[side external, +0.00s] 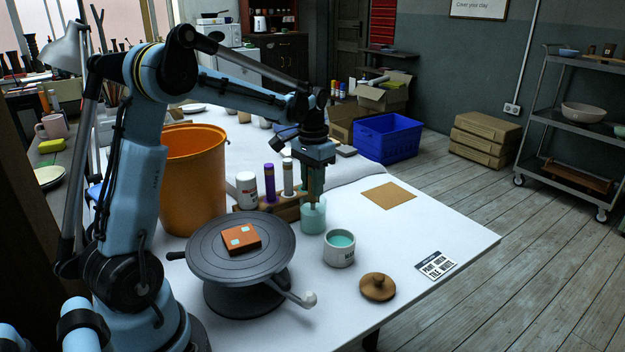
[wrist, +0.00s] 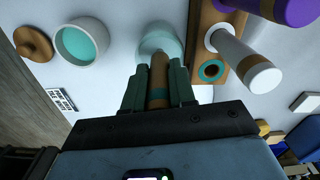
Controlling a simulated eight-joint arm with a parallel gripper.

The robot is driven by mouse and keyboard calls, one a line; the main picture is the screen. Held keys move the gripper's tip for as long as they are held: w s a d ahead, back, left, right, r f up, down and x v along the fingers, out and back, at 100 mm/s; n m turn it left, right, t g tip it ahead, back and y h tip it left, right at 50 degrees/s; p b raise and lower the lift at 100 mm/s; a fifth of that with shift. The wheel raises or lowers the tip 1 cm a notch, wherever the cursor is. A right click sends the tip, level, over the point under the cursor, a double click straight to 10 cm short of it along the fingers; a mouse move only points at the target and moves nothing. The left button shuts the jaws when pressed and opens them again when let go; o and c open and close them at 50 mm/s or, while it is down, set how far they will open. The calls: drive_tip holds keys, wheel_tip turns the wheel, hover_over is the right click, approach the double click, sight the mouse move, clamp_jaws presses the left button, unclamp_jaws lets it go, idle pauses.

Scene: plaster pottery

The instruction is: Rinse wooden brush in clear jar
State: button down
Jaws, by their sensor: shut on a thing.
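The clear jar (side external: 312,219) stands on the white table and looks pale green, with liquid in it. It also shows in the wrist view (wrist: 160,36), just beyond my fingertips. My gripper (side external: 313,200) points down over the jar. In the wrist view my gripper (wrist: 158,84) is shut on the wooden brush (wrist: 158,76), a tan handle with a green band. The brush's lower end reaches toward the jar's mouth. The bristles are hidden, and I cannot tell how deep they sit in the liquid.
A white cup (side external: 339,249) of teal glaze and a brown lid (side external: 377,287) stand to the right. A wooden rack (side external: 282,207) with purple and white bottles is close left. A turntable (side external: 235,275) with an orange tile (side external: 241,241) and an orange bucket (side external: 190,190) stand further left.

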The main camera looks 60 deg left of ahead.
drive_tip(key=shift+r, duration=3.3)
drive_tip(key=shift+r, duration=1.5)
